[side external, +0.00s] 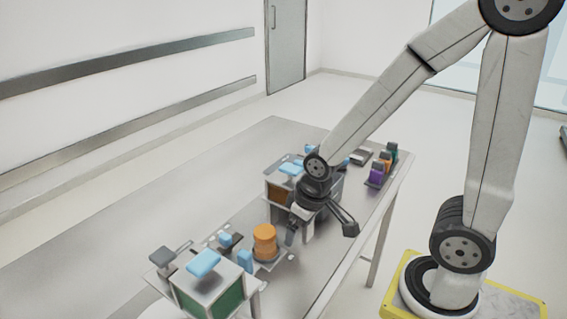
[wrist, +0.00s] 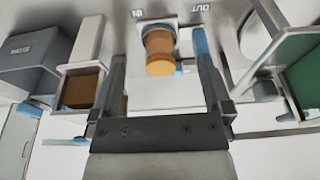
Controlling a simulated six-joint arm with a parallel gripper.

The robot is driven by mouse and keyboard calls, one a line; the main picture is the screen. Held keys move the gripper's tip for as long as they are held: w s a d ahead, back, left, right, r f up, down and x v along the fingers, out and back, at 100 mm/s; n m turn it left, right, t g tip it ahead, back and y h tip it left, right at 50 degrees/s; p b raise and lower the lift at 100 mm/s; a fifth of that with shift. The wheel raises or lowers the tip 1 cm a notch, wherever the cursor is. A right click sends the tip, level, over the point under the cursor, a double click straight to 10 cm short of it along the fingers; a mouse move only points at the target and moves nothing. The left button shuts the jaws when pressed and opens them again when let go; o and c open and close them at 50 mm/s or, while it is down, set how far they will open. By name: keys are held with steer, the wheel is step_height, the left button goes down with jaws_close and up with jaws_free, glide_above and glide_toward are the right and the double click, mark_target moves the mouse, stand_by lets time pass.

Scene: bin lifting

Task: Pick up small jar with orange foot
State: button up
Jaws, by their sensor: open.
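An orange jar (side external: 264,240), round and stepped, stands upright on a grey station plate in the side view. It also shows in the wrist view (wrist: 160,52), top centre, in line with the gap between my fingers. I cannot make out a separate foot on it. My gripper (side external: 320,232) is open and empty, just right of the jar in the side view and apart from it. In the wrist view my gripper's two fingers (wrist: 160,72) spread to either side of the jar, touching nothing that I can see.
A green-sided box (side external: 210,287) with a light-blue handle stands at the near left. A brown-sided box (side external: 279,190) stands behind my gripper. A rack of coloured pieces (side external: 381,168) is at the far end. The table (side external: 130,215) is bare along its left side.

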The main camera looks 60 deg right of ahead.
mark_target(266, 237)
steer(key=w+a+f+m+t, duration=0.1)
steer(key=w+a, duration=0.1)
steer(key=w+a+f+m+t, duration=0.1)
steer(key=w+a, duration=0.1)
steer(key=w+a+f+m+t, duration=0.1)
steer(key=a+f+t, duration=0.1)
steer(key=shift+w+a, duration=0.1)
steer(key=shift+w, duration=0.3)
steer(key=shift+w+a+f+m+t+h, duration=0.1)
steer(key=shift+w+f+m+t+h, duration=0.35)
steer(key=shift+t, duration=0.25)
steer(key=t+h, duration=0.1)
steer(key=s+d+m+t+h, duration=0.1)
steer(key=h, duration=0.1)
steer(key=d+m+h, duration=0.1)
steer(key=h, duration=0.1)
steer(key=shift+s+f+m+t, duration=0.25)
steer(key=shift+f+t, duration=0.15)
steer(key=shift+s+d+r+h, duration=0.2)
steer(key=shift+s+d+h, duration=0.25)
steer(key=shift+h, duration=0.4)
steer(key=shift+x, duration=1.3)
